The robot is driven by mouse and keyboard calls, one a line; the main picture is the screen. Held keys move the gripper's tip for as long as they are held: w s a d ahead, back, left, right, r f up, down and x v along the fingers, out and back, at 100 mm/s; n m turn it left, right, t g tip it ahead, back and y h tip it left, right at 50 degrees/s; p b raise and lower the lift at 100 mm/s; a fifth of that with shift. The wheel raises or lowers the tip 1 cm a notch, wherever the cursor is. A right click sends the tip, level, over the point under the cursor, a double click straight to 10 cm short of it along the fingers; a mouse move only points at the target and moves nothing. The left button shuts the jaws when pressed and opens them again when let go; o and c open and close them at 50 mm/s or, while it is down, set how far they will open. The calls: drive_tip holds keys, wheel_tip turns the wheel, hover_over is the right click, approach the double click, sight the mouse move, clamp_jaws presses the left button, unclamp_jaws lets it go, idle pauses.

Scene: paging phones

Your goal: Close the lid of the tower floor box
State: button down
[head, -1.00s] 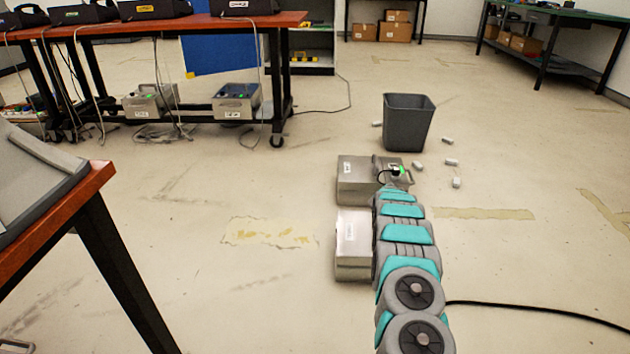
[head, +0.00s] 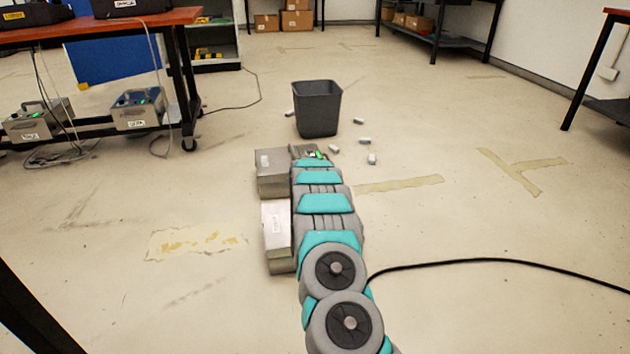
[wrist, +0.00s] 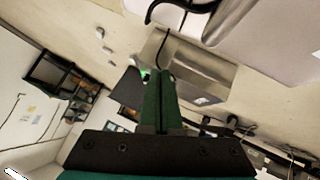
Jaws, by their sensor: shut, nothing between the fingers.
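Two grey metal boxes stand on the floor beside my arm: a farther one (head: 272,174) and a nearer one (head: 277,222) with a pale, flat top. Each has a small label too small to read, so I cannot tell which is the tower floor box. My arm hides their right sides. In the wrist view my gripper (wrist: 160,72) is shut and empty, its dark green fingers together. A metal box (wrist: 205,78) with a dark cable lies just beyond the fingertips, contact unclear. A large pale panel (wrist: 265,45) fills the upper right. The head view hides the fingers behind my arm.
A dark bin (head: 317,110) stands beyond the boxes, with several small pale pieces (head: 364,141) around it. A black cable (head: 480,261) crosses the floor at right. A workbench (head: 110,25) with metal boxes (head: 140,112) below it stands at left. Open floor lies on both sides.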

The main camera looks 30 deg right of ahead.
drive_tip(key=s+a+r+b, duration=0.1)
drive_tip(key=s+r+b, duration=0.1)
drive_tip(key=s+r, duration=0.3)
drive_tip(key=shift+a+b, duration=0.25)
drive_tip(key=shift+b, duration=0.1)
drive_tip(key=shift+r, duration=0.15)
drive_tip(key=s+a+r+g+y, duration=0.2)
drive_tip(key=s+a+r, duration=0.4)
drive_tip(key=s+a, duration=0.35)
drive_tip(key=s+a+r+g+y, duration=0.1)
drive_tip(key=s+a+r, duration=0.5)
drive_tip(key=s+a, duration=0.35)
drive_tip(key=s+a+r+g+y, duration=0.15)
drive_tip(key=s+a, duration=0.35)
drive_tip(key=s, duration=0.9)
drive_tip(key=s+a+n+g, duration=0.1)
drive_tip(key=s+a+g, duration=0.25)
drive_tip(key=s, duration=1.05)
drive_tip(key=s+a+g+y, duration=0.15)
drive_tip(key=s+a, duration=0.35)
drive_tip(key=s, duration=1)
wheel_tip(320, 180, up, 15)
drive_tip(key=p, duration=1.5)
drive_tip(key=shift+a, duration=0.2)
